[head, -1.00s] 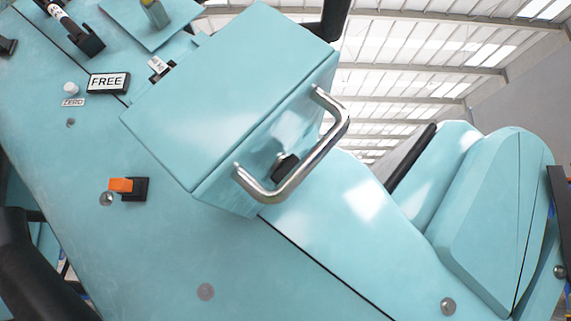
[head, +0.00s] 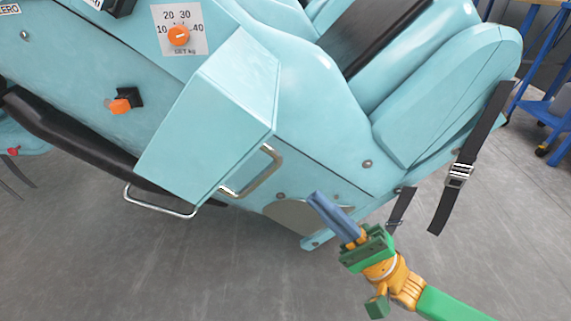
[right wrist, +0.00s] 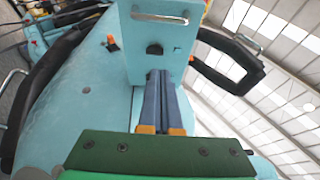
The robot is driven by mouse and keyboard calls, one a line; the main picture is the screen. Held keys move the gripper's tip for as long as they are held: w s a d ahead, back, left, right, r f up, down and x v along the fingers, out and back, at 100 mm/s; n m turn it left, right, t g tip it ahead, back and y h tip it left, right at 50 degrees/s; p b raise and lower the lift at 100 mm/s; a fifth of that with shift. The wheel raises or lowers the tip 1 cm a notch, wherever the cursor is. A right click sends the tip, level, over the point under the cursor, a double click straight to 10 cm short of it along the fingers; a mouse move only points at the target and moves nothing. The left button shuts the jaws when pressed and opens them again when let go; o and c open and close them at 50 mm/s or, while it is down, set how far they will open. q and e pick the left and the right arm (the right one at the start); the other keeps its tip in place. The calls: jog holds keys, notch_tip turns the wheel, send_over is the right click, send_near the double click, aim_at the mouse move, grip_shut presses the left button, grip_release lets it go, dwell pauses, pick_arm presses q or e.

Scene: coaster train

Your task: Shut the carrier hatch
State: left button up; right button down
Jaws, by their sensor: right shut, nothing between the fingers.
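A teal box-shaped part (head: 205,120) stands out from the side of the teal coaster car; I take it for the carrier hatch, but its hinge line is unclear. In the right wrist view the closed fingers (right wrist: 164,74) overlap the panel's lower edge. My left gripper is not in view.
A second metal bar (head: 160,203) juts out at lower left. Dark straps (head: 470,160) hang at right. A blue stand (head: 545,85) is at far right. Grey floor is open below.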

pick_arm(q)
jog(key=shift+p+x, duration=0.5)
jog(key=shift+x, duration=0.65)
pick_arm(e)
jog(key=a+r, duration=0.5)
jog(key=a, duration=0.1)
jog(key=shift+s+a+r, duration=0.2)
jog(key=shift+s+r, duration=0.2)
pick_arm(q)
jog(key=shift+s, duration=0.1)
